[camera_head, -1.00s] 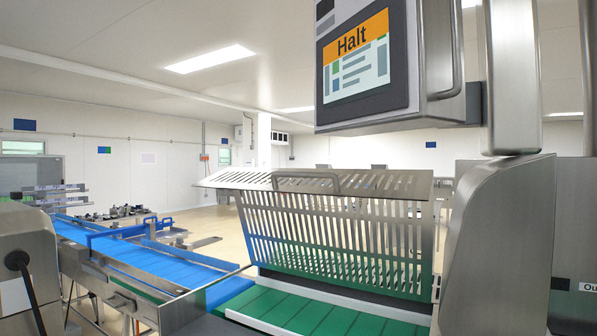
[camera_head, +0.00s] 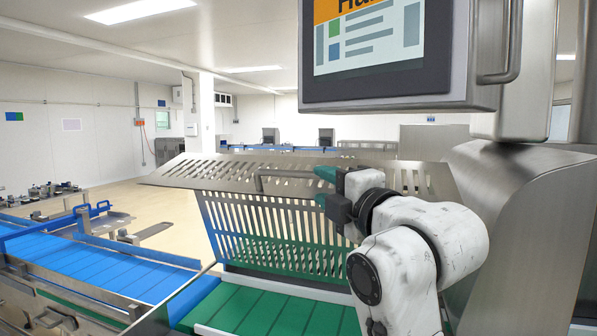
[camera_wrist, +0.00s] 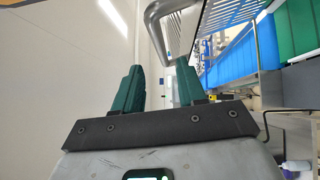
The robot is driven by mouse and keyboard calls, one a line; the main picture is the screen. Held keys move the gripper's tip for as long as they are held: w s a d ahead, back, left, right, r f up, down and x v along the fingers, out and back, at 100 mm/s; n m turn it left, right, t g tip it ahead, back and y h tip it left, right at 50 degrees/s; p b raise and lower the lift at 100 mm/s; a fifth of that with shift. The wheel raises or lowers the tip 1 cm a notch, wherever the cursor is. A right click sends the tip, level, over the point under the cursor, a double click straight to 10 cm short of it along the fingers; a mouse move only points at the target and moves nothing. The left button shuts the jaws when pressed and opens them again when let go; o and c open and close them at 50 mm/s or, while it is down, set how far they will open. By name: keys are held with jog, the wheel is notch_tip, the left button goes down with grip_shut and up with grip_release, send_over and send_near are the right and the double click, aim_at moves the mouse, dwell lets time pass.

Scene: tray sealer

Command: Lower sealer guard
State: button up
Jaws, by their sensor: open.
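The sealer guard (camera_head: 270,225) is a slotted metal cover with a sloping top plate and a hanging slotted front, standing over the green belt. Its bent-bar handle (camera_head: 275,180) is on the upper part. My gripper (camera_head: 323,188), with two green fingers, is open at the right end of the handle. In the wrist view the handle (camera_wrist: 155,20) lies just ahead of the open fingers (camera_wrist: 158,72), close to the right fingertip. Whether they touch cannot be told. My arm hides the guard's lower right part.
A screen panel (camera_head: 370,45) hangs above the guard. A rounded metal housing (camera_head: 530,210) stands close on the right. A blue conveyor (camera_head: 110,265) runs on the left, and the green belt (camera_head: 260,310) lies in front. Open floor (camera_head: 150,210) shows behind.

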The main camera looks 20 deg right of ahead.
aim_at(304, 176)
jog(key=w+p, duration=0.1)
jog(key=w, duration=0.2)
jog(key=w+a+p, duration=0.1)
jog(key=w, duration=0.2)
jog(key=w+p, duration=0.1)
jog(key=w, duration=0.2)
jog(key=shift+a+r, duration=0.25)
jog(key=shift+r, duration=0.05)
grip_shut()
